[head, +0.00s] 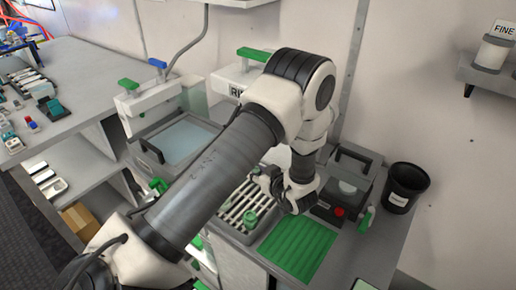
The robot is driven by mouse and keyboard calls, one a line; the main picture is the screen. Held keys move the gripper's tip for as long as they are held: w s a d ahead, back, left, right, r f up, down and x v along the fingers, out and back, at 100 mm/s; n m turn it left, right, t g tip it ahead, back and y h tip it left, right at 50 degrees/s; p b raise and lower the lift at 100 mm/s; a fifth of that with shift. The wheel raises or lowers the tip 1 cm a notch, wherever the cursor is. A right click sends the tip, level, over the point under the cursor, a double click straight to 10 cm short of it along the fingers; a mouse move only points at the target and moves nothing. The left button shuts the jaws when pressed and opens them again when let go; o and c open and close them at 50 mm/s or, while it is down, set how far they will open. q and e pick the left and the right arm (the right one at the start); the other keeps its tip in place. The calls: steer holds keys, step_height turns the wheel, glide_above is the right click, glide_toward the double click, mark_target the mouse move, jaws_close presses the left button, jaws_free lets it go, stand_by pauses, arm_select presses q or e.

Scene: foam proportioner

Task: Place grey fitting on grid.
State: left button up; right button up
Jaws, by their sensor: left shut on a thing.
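My left arm reaches across the middle of the head view. Its dark left gripper (267,181) points down and left, over the upper right part of the grey slotted grid (232,213). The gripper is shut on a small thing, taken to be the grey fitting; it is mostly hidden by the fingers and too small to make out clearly. I cannot tell whether it touches the grid. A green piece lies on the grid's lower right part. My right gripper is not in view.
A green ribbed mat (300,249) lies right of the grid, with free room on it. A dark box with a red button (339,212) and a black bin (404,188) stand to the right. A blue-topped basin (180,142) is behind left.

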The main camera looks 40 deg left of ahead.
arm_select(q)
steer(key=o, duration=0.6)
steer(key=shift+f, duration=0.15)
steer(key=shift+c, duration=0.2)
steer(key=o, duration=0.4)
steer(key=shift+o, duration=0.2)
steer(key=shift+r, duration=0.3)
steer(key=p+v, duration=0.6)
steer(key=v, duration=0.6)
steer(key=shift+s+a+p, duration=0.1)
steer(key=shift+p, duration=0.3)
steer(key=shift+f, duration=0.2)
